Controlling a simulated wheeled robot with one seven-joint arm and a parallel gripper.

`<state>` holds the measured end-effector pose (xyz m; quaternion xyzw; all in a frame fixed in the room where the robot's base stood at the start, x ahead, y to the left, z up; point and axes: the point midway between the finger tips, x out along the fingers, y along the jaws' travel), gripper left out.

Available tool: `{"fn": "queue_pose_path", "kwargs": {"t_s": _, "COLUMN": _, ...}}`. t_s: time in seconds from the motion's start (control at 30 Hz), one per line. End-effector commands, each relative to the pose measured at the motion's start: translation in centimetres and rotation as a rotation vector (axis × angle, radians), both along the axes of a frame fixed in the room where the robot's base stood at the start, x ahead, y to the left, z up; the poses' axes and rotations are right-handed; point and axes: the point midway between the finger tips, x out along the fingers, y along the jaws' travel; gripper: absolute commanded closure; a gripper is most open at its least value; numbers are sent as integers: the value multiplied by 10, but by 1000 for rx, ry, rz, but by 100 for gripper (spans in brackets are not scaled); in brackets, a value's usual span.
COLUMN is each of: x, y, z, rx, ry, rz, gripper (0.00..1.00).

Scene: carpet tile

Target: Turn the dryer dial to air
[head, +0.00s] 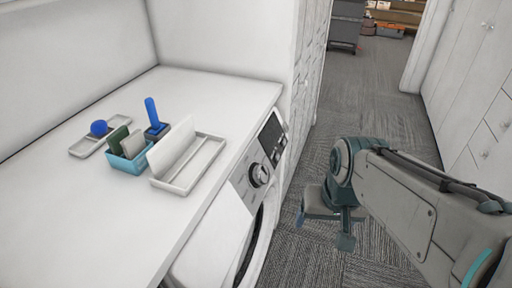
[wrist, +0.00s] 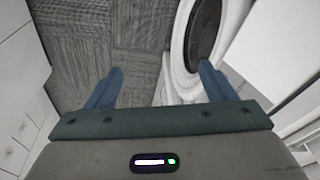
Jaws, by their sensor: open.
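The dryer (head: 215,235) is a white front-loading machine under the white counter, with a round dark door. Its dial (head: 259,175) is a round dark and silver knob on the front panel, beside a dark display (head: 271,133). I cannot read the dial's setting. My gripper (head: 330,222) is in front of the machine, to the right of the dial and apart from it, over the carpet. In the wrist view my gripper (wrist: 163,88) is open, with two blue fingers spread and nothing between them. The dryer door (wrist: 203,30) shows there beyond the right finger; the dial is not visible there.
On the counter (head: 110,215) stand a teal box (head: 128,163) with sponges, a small holder with a blue handle (head: 152,112), a tray with a blue knob-like item (head: 98,128) and a white rack (head: 188,165). Cabinets (head: 475,80) line the right. The grey carpet aisle (head: 375,90) is clear.

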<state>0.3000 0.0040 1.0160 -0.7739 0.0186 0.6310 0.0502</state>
Motion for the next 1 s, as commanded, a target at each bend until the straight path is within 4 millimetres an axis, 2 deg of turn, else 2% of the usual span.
{"fn": "queue_pose_path", "kwargs": {"t_s": 0.17, "x": 17, "y": 9, "z": -16, "rx": 202, "ry": 171, "rz": -277, "gripper": 23}}
{"fn": "queue_pose_path", "kwargs": {"t_s": 0.27, "x": 35, "y": 16, "z": -24, "rx": 359, "ry": 289, "rz": -472, "gripper": 23}}
{"fn": "queue_pose_path", "kwargs": {"t_s": 0.43, "x": 76, "y": 21, "z": -33, "rx": 642, "ry": 481, "rz": -791, "gripper": 23}}
{"fn": "queue_pose_path", "kwargs": {"t_s": 0.57, "x": 113, "y": 12, "z": -36, "rx": 867, "ry": 613, "rz": -1016, "gripper": 23}}
{"fn": "queue_pose_path", "kwargs": {"t_s": 0.7, "x": 147, "y": -5, "z": -38, "rx": 1077, "ry": 721, "rz": -1191, "gripper": 23}}
{"fn": "queue_pose_path", "kwargs": {"t_s": 0.9, "x": 175, "y": -25, "z": -39, "rx": 1250, "ry": 797, "rz": -1313, "gripper": 23}}
{"fn": "queue_pose_path", "kwargs": {"t_s": 1.0, "x": 180, "y": -25, "z": -40, "rx": 1277, "ry": 809, "rz": -1328, "gripper": 23}}
